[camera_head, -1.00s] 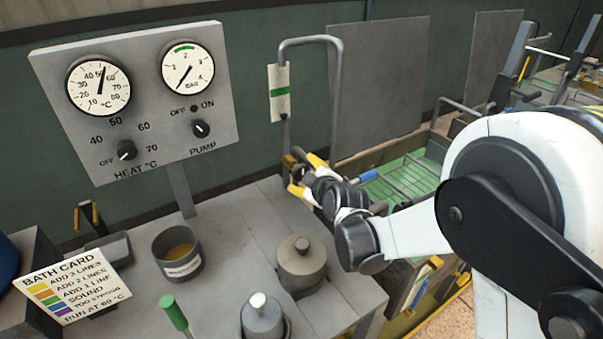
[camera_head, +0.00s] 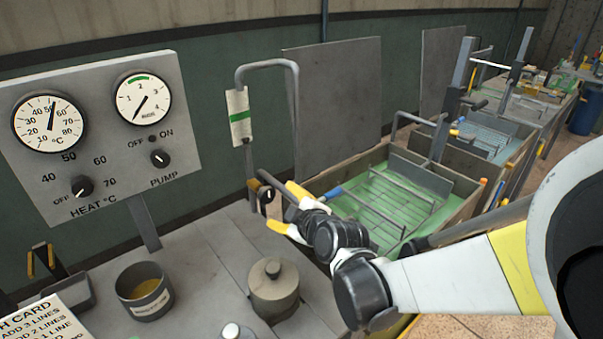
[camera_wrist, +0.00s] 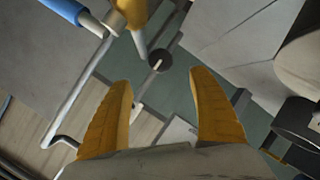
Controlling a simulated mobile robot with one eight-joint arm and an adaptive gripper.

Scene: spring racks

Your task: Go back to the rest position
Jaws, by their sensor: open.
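My gripper (camera_head: 277,205) has two yellow fingers spread apart with nothing held between them. It is just right of a small dark round valve knob (camera_head: 266,195) on the hooked grey pipe (camera_head: 240,88) beside the panel. In the wrist view my gripper (camera_wrist: 160,82) is open, and a dark round knob (camera_wrist: 161,60) with a pale line shows beyond the fingertips, between them. I cannot tell whether a finger touches it. My arm reaches in from the right of the head view.
The gauge panel (camera_head: 108,150) stands at left. A lidded grey pot (camera_head: 274,285) and an open cup (camera_head: 145,292) stand on the bench. Right of the gripper is a green bath (camera_head: 385,212) with a wire rack. A grey board (camera_head: 335,110) stands behind.

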